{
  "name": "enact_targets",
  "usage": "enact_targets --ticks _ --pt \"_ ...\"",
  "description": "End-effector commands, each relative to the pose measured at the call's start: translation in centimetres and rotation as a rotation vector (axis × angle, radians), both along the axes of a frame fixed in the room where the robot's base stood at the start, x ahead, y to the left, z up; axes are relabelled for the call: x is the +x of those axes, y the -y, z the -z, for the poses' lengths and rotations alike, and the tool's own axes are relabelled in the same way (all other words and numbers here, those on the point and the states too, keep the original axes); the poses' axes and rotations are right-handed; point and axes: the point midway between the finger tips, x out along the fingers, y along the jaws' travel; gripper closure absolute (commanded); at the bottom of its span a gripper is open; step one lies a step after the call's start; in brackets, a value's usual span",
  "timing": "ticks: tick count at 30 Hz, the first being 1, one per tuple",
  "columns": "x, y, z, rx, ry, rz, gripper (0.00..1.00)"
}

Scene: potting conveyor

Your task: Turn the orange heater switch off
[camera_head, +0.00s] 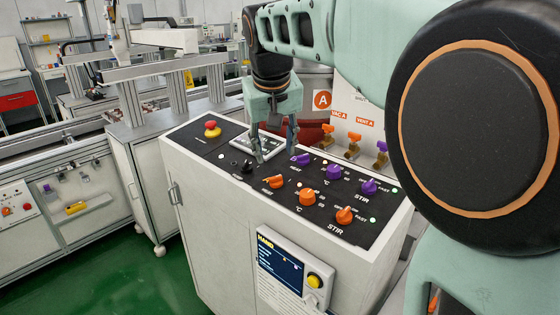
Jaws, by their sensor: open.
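The orange heater switch (275,182) is an orange knob beside the label HEAT, in the front row of the black control panel on a white cabinet. Its exact turn angle is too small to tell. My gripper (275,155) points down over the panel, behind the orange heater switch in the picture. Its two fingers are apart with nothing between them. The left fingertip is close to the panel near a black knob (247,167). I cannot tell whether it touches anything.
Orange °C (307,197) and STIR (344,215) knobs share the front row. Purple HEAT (300,160), °C (334,171) and STIR (369,186) knobs stand behind. A red emergency button (211,128) is at the back left. Orange valve handles (353,140) stand behind the panel.

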Motion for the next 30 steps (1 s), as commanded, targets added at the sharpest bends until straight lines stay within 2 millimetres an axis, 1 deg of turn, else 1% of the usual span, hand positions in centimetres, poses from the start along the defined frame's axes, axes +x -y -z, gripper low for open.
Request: enact_targets --ticks 5,12,15,18,22,30 --pt "0.9 0.0 2.2 -0.001 -0.003 -0.003 0.57" --pt "2.7 0.2 6.4 -0.001 -0.004 0.001 0.57" --pt "3.4 0.2 7.8 -0.001 -0.003 0.0 0.57" --pt "3.8 0.3 8.8 0.0 -0.001 0.001 0.57" --pt "4.2 0.3 9.5 0.0 0.0 0.001 0.57" --pt "4.2 0.3 9.6 0.001 0.001 0.001 0.57"
